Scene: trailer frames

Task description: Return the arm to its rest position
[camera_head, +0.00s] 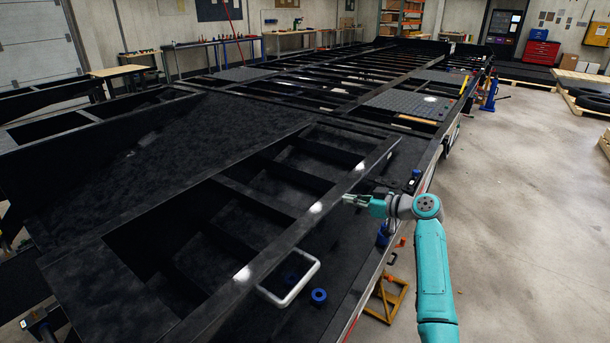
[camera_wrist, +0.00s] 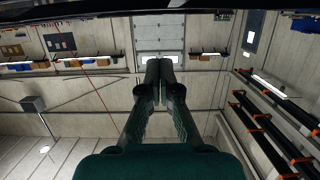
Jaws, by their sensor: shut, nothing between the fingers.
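My gripper (camera_head: 352,200) shows in the head view at the end of my teal arm, over the right side of the black trailer frame (camera_head: 381,162). It points left and sits close to the long side beam; I cannot tell the exact gap. In the wrist view my gripper (camera_wrist: 161,72) has its two dark fingers together, with nothing between them. The wrist camera looks toward the wall and the roller door (camera_wrist: 160,35), with no trailer surface close in front of the fingertips.
A white rectangular handle (camera_head: 292,298) and a blue ring (camera_head: 318,296) are on the frame, below and left of my gripper. A yellow stand (camera_head: 386,300) is on the floor near my arm. The concrete floor (camera_head: 530,220) at right is open. Pallets with tires (camera_head: 590,98) stand farther back.

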